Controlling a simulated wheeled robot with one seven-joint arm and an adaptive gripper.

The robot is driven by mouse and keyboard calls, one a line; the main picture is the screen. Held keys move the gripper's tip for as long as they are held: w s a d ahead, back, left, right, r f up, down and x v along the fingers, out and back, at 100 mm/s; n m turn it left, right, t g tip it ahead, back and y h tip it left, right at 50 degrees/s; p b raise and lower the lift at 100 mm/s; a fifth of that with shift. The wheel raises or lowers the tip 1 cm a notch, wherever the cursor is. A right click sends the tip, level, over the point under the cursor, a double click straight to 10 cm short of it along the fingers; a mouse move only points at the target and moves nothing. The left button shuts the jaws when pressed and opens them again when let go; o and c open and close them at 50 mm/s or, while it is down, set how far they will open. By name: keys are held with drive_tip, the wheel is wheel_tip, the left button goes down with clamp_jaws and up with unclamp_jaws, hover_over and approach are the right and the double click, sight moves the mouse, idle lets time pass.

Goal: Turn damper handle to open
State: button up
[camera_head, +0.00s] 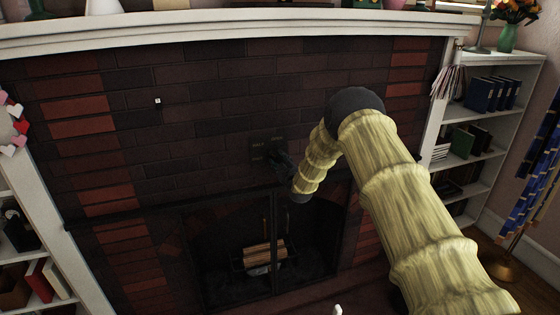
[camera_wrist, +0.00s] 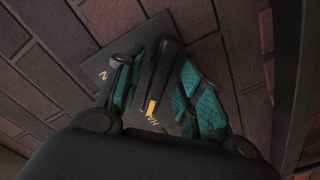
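The damper handle (camera_wrist: 162,72) is a black lever with a yellow mark near one end, on a dark square plate (camera_wrist: 190,32) with partly covered yellow lettering. The plate (camera_head: 258,150) also shows on the brick above the firebox in the head view. My gripper (camera_wrist: 158,98) has its teal-padded fingers on either side of the handle. Whether both pads press on it cannot be told. In the head view my gripper (camera_head: 280,163) is at the plate and hides the handle.
The brick fireplace (camera_head: 200,95) fills the middle, with a white mantel (camera_head: 220,24) above. Logs (camera_head: 264,254) lie in the firebox below, behind dark door frames. A white bookshelf (camera_head: 476,183) stands at the right and another at the left.

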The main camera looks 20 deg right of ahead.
clamp_jaws()
drive_tip(key=shift+f+m+b, duration=0.1)
drive_tip(key=shift+m+b, duration=0.2)
drive_tip(key=shift+b, duration=0.3)
drive_tip(key=shift+m+b, duration=0.3)
drive_tip(key=shift+b, duration=0.1)
drive_tip(key=m+b, duration=0.7)
drive_tip(key=b, duration=0.1)
drive_tip(key=shift+d+m, duration=0.25)
drive_tip(key=shift+m, duration=0.05)
drive_tip(key=shift+r, duration=0.25)
unclamp_jaws()
